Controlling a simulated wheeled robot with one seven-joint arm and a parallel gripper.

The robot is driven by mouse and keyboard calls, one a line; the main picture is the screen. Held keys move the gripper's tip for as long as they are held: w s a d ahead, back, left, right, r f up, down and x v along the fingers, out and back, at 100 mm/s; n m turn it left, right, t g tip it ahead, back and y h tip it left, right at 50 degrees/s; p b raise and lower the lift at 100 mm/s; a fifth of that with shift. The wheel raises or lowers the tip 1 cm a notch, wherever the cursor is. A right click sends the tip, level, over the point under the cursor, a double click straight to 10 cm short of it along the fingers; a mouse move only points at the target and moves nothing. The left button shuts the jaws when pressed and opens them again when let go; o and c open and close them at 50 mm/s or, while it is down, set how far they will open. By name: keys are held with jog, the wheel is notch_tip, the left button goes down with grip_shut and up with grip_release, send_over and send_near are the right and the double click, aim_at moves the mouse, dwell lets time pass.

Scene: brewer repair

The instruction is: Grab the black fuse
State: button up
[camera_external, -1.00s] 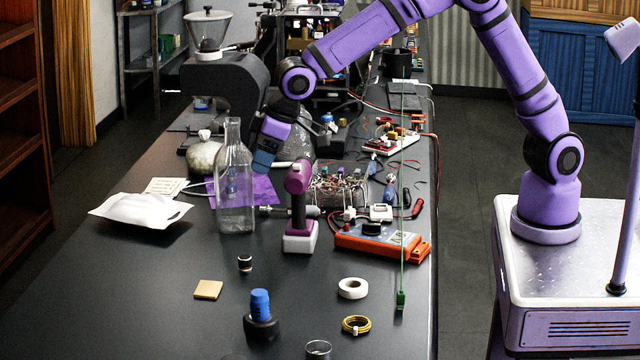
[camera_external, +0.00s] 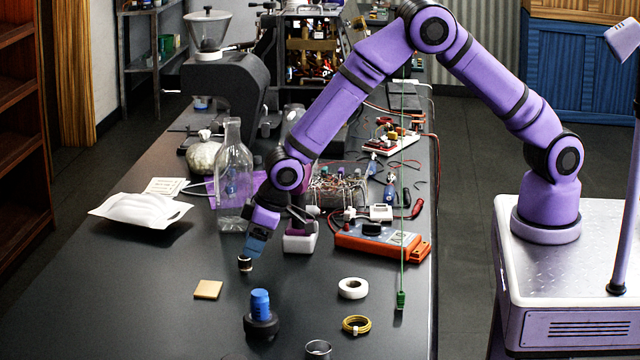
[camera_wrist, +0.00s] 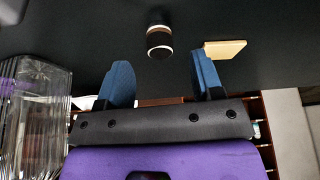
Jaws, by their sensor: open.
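The black fuse (camera_external: 245,263) is a small dark cylinder with light end bands, standing on the dark bench. In the wrist view the fuse (camera_wrist: 159,40) lies ahead of the fingertips, between their lines, and nothing touches it. My gripper (camera_external: 256,247) hangs just above and beside the fuse in the outside view. Its two blue fingers (camera_wrist: 160,75) are apart, with nothing between them. Whether a fingertip touches the fuse in the outside view I cannot tell.
A tan square block (camera_external: 208,290) lies near the fuse, and a blue-topped black object (camera_external: 261,317) stands in front. A glass bottle (camera_external: 234,180) stands close on the left of my arm. Bench left of the block is clear.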

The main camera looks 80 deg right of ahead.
aim_at(245, 258)
jog(key=x, duration=0.5)
jog(key=shift+r, duration=0.1)
jog(key=shift+c, duration=0.2)
jog(key=c, duration=1)
